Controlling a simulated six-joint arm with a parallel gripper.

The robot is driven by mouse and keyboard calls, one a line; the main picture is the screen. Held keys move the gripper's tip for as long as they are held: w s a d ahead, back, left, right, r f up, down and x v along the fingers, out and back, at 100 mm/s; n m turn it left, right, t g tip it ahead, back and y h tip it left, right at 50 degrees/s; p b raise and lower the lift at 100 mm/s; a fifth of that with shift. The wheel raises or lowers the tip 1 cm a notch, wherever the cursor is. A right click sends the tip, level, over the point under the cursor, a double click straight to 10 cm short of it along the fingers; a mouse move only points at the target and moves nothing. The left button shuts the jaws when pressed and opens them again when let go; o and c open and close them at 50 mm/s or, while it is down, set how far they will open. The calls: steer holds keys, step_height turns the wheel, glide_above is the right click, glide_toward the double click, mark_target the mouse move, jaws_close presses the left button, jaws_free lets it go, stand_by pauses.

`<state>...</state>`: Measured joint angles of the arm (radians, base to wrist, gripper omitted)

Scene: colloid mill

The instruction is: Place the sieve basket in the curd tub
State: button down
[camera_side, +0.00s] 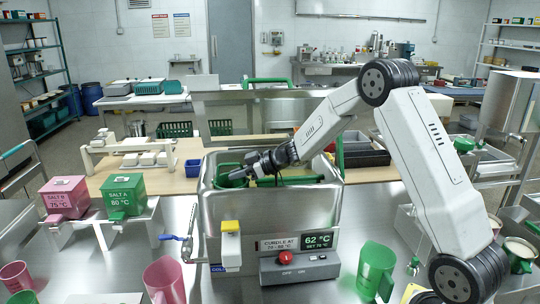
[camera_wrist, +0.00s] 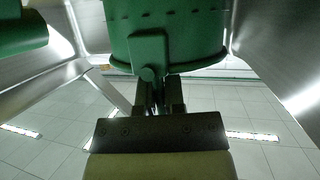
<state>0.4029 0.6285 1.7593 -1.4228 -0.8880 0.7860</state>
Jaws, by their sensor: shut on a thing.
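The curd tub (camera_side: 300,218) is an open steel vessel in the middle of the steel bench, with green parts showing at its mouth. My gripper (camera_side: 248,172) reaches into the mouth from the right, low over the opening. In the wrist view my gripper (camera_wrist: 158,90) is shut on the tab of the green sieve basket (camera_wrist: 190,28). Steel walls slope on both sides of the basket there. In the side view the basket (camera_side: 230,178) shows only partly, at the left of the mouth. Its underside is hidden, so I cannot tell whether it rests on anything.
A pink box (camera_side: 64,196) and a green box (camera_side: 123,195) stand on a rack at left. A control box (camera_side: 300,266) and a yellow-topped valve (camera_side: 231,245) are in front of the tub. A pink jug (camera_side: 165,282) and a green jug (camera_side: 376,270) stand nearer.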

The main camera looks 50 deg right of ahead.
steer(key=shift+f, duration=0.8)
steer(key=c, duration=0.7)
jaws_free()
steer(key=shift+r, duration=0.1)
steer(key=shift+v, duration=3.8)
